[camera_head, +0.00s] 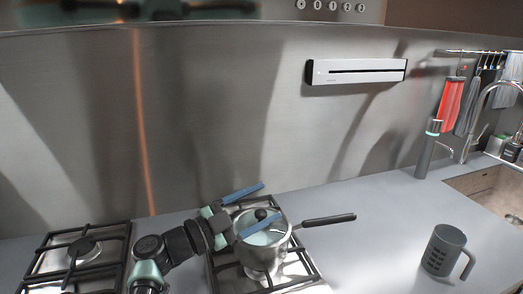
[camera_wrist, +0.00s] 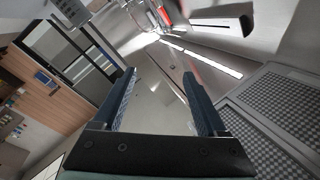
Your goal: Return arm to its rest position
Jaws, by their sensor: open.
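My gripper (camera_head: 247,209) is open, with its two blue fingers spread apart. In the head view it shows in front of and partly over a lidded steel pot (camera_head: 264,243). The pot stands on the right-hand hob, with its dark handle pointing right. The wrist view shows my gripper (camera_wrist: 158,88) with nothing between the fingers. Whether a finger touches the pot cannot be told from the head view.
A second hob (camera_head: 82,262) is at the left. A grey mug (camera_head: 443,250) and a dark bottle (camera_head: 427,150) stand on the counter at the right, near the sink (camera_head: 490,190). A white wall unit (camera_head: 355,72) hangs on the steel backsplash. Counter between pot and mug is clear.

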